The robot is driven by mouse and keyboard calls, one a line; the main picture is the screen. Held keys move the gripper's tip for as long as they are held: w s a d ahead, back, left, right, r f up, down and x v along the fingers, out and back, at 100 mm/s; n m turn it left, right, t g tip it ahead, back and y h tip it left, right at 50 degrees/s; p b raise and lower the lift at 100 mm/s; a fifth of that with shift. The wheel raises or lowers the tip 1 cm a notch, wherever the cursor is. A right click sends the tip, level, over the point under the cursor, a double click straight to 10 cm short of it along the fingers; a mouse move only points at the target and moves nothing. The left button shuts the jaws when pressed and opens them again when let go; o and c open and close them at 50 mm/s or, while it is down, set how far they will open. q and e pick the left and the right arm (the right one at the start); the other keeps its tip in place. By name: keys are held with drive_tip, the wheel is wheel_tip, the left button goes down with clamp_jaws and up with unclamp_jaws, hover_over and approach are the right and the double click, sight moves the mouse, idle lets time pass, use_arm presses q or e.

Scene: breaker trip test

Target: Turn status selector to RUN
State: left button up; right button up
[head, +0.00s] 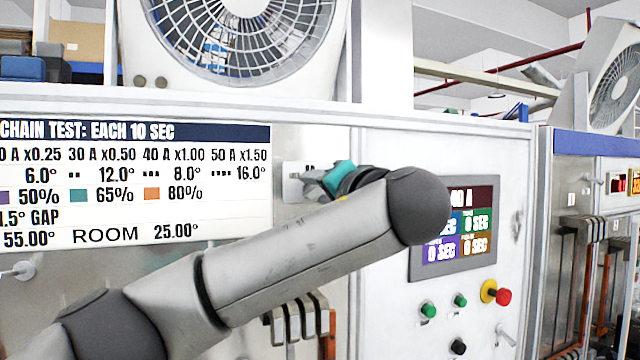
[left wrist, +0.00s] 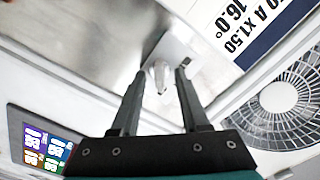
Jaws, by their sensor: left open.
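A small pale selector knob (left wrist: 160,76) on a light square plate (left wrist: 178,52) is on the metal panel in the left wrist view. My left gripper (left wrist: 160,86) is open, with one finger on each side of the knob; I cannot tell whether either finger touches it. In the head view the left gripper (head: 318,180) is at the plate (head: 292,186), mostly hidden behind my own forearm. The knob is hidden there, and no RUN marking is readable in either view. My right gripper is not in view.
A test chart (head: 130,185) is left of the plate. A display (head: 470,245) is at the right, above green buttons (head: 428,310), a red button (head: 503,296) and another lever (head: 505,335). Metal bars (head: 300,318) stick out below my forearm. A fan (head: 240,40) is above.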

use_arm(q)
clamp_jaws()
idle(0.3)
idle(0.3)
